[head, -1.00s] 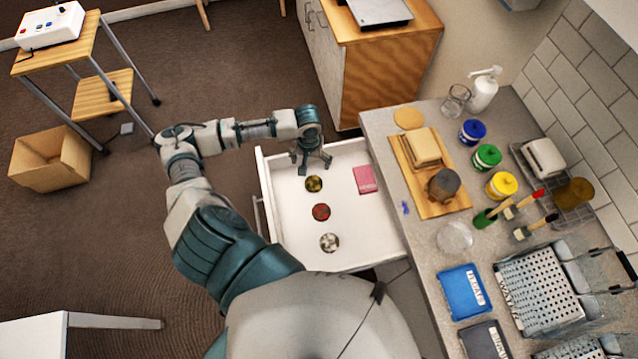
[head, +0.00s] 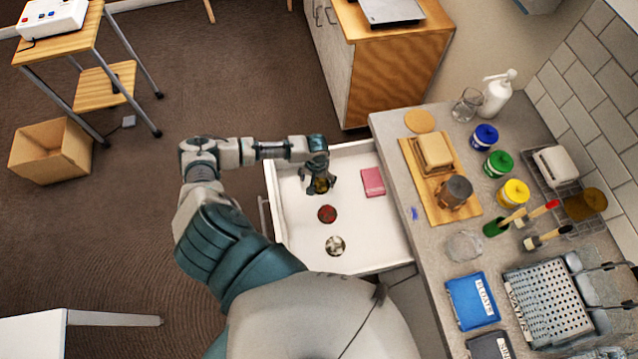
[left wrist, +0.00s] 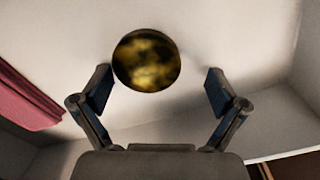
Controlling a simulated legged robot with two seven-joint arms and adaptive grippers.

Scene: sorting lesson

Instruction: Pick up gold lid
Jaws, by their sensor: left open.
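The gold lid (head: 321,185) lies in the open white drawer, partly hidden by my gripper in the head view. In the left wrist view the gold lid (left wrist: 146,60) is a round, dark and gold mottled disc, just beyond the fingertips. My left gripper (head: 318,187) is over it, with the fingers (left wrist: 158,82) spread wide on either side and nothing held. The lid sits nearer the left finger in that view. A red lid (head: 326,214) and a silvery lid (head: 335,245) lie below it in the drawer. My right gripper is not in view.
The white drawer (head: 375,228) has raised walls around the lids. A pink block (head: 372,182) lies to the right in it. The counter (head: 425,222) on the right holds jars, brushes, a wooden board and racks. A wooden cabinet (head: 400,75) stands behind.

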